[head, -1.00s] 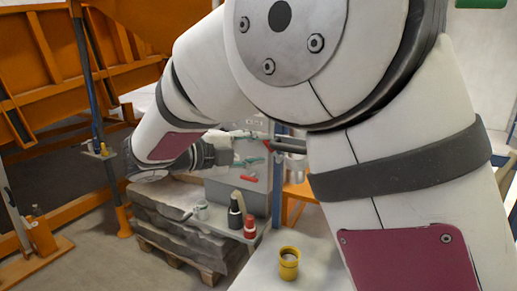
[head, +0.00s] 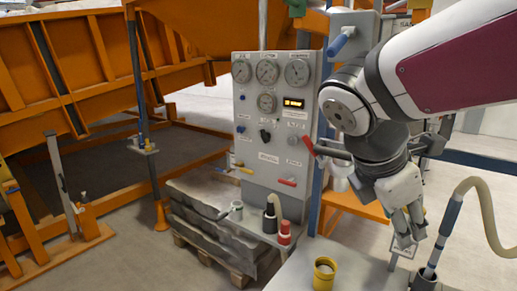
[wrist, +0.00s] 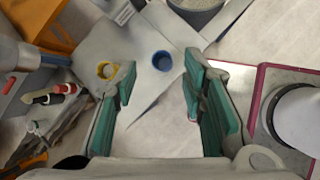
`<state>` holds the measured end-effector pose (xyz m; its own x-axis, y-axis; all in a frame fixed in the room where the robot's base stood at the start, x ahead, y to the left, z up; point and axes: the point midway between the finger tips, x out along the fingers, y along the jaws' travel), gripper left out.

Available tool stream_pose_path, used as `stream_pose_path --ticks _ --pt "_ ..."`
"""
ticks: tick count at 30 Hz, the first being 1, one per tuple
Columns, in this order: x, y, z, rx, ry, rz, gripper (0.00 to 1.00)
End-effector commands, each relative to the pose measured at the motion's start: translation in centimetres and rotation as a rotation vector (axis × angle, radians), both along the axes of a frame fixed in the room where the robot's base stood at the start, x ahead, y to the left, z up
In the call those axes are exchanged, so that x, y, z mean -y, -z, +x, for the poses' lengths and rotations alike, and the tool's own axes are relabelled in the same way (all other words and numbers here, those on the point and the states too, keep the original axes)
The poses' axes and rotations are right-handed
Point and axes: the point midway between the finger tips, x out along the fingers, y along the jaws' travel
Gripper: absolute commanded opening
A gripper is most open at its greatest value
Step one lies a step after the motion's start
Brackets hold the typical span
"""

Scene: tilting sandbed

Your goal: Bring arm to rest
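My gripper (head: 408,236) hangs pointing down at the right of the head view, above the right part of the white table (head: 352,274). In the wrist view my gripper (wrist: 158,95) shows two green-padded fingers spread wide with nothing between them. My arm (head: 450,60) reaches in from the upper right of the head view and bends down at the wrist. A yellow cup (head: 324,273) stands on the table to the left of the gripper, apart from it. It also shows in the wrist view (wrist: 107,70).
A grey gauge panel (head: 270,130) with levers stands behind, left of my arm. A blue-rimmed round opening (wrist: 162,61) shows beyond the fingers. A hose (head: 487,205) curves at the right. Black and red bottles (head: 284,233) stand beside the panel. Orange framework (head: 80,80) fills the left.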

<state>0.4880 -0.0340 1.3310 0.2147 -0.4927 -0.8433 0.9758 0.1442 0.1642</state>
Motion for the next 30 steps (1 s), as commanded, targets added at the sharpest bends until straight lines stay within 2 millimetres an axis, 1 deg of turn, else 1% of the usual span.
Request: stream_pose_path --ticks 1,3,5,6,9,12,15,18,21,30 --pt "0.3 0.4 -1.3 0.081 0.13 0.092 0.38" --pt "0.0 1.1 -3.0 0.188 0.326 0.23 0.38" --pt "-0.3 1.6 -4.2 0.277 0.499 0.348 0.38" --pt "-0.6 1.9 -5.0 0.332 0.618 0.428 0.38" --pt "-1.4 2.6 -6.6 0.451 0.9 0.615 0.38" --pt "-2.2 3.0 -7.5 0.539 1.141 0.774 0.38" --pt "-2.8 3.2 -8.1 0.591 1.317 0.887 0.38" --pt "-3.2 3.3 -8.4 0.617 1.419 0.955 0.38" --pt "-3.3 3.3 -8.5 0.624 1.461 0.979 0.38" --pt "-3.4 3.3 -8.5 0.624 1.462 0.979 0.38"
